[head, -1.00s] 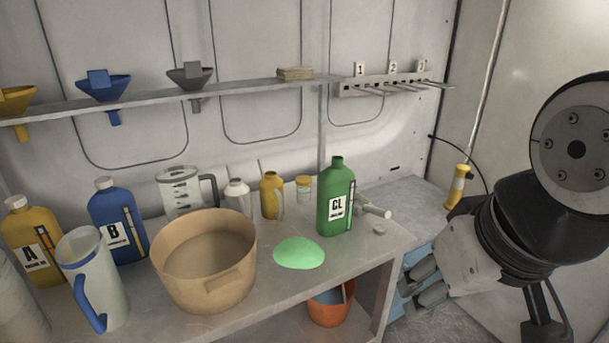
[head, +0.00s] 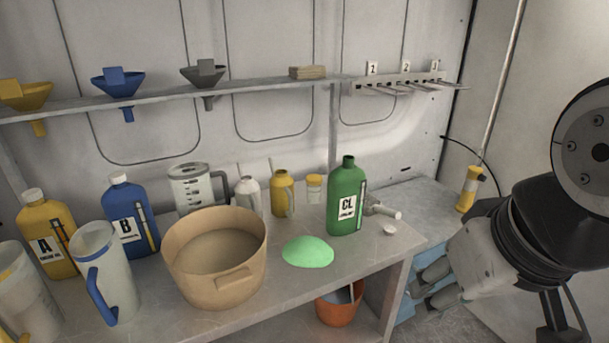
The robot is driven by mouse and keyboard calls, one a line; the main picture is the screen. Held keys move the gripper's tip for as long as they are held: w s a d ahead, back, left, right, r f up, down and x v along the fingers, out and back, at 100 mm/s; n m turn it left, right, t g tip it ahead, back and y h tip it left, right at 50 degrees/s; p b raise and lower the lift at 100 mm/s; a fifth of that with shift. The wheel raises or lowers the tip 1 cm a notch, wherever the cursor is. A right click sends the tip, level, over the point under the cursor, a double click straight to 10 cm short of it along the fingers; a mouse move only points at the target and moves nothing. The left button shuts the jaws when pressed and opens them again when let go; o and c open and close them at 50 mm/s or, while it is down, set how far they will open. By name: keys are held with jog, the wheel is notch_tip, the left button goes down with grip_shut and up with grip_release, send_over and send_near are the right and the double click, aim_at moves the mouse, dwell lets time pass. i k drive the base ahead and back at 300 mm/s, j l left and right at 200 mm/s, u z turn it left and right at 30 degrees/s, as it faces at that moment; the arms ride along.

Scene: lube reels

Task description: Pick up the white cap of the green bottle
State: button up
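The green bottle (head: 347,197), labelled CL, stands upright on the bench with its neck uncovered. A small white cap (head: 389,230) lies on the bench top just right of the bottle, close to the bench's right end. My gripper (head: 434,285) is to the right of and lower in the picture than the cap, apart from it and beyond the bench's edge. Its fingers point left, look spread apart, and hold nothing that I can see.
A green mound (head: 307,252) and a tan tub (head: 214,257) are left of the bottle. A white cylindrical item (head: 384,209) lies behind the cap. An orange bucket (head: 339,308) is under the bench. Numbered hooks (head: 400,84) hang on the wall above.

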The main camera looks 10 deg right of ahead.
aim_at(390, 230)
jog(key=i+l+u, duration=0.4)
jog(key=l, duration=0.25)
jog(key=i+l+u, duration=0.2)
jog(key=l, duration=0.2)
jog(key=i, duration=0.05)
